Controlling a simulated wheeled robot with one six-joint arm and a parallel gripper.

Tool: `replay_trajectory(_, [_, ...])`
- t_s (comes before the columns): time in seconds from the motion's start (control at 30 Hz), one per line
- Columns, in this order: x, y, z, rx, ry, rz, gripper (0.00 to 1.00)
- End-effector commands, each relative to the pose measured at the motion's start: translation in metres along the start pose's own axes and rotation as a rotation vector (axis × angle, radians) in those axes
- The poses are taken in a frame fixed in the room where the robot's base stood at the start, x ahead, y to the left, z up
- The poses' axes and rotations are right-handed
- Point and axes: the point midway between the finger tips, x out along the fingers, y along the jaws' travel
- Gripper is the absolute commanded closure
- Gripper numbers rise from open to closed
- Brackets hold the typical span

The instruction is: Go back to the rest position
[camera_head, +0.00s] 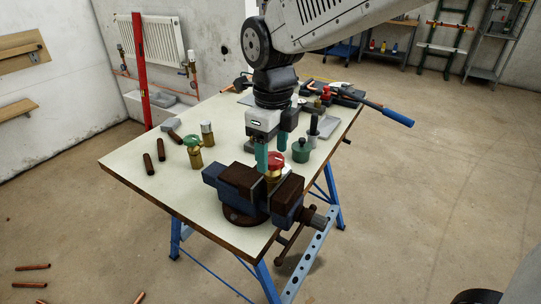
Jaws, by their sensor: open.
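My gripper (271,156) hangs over the workbench from above, fingers pointing down, with its two teal fingers apart. It is just behind the vise (223,186). A brass valve with a red cap (275,160) stands upright at the vise, between its jaws as far as I can see. The left finger overlaps the valve's left side in the picture; I cannot tell whether they touch. Nothing is seen held between the fingers.
A radiator (158,41) and red post (141,70) stand behind.

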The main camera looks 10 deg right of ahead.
Motion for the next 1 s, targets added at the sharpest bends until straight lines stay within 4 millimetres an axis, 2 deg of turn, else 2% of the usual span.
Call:
replay_trajectory(0.37, [0.0061, 0.0002, -0.0002, 0.000, 0.000, 0.000, 0.38])
replay_trajectory(0.53, [0.0060, 0.0002, -0.0001, 0.000, 0.000, 0.000, 0.85])
replay_trajectory(0.73, [0.0059, 0.0001, -0.0001, -0.061, 0.000, 0.000, 0.87])
replay_trajectory(1.0, [0.0060, 0.0002, -0.0001, -0.464, 0.000, 0.000, 0.87])
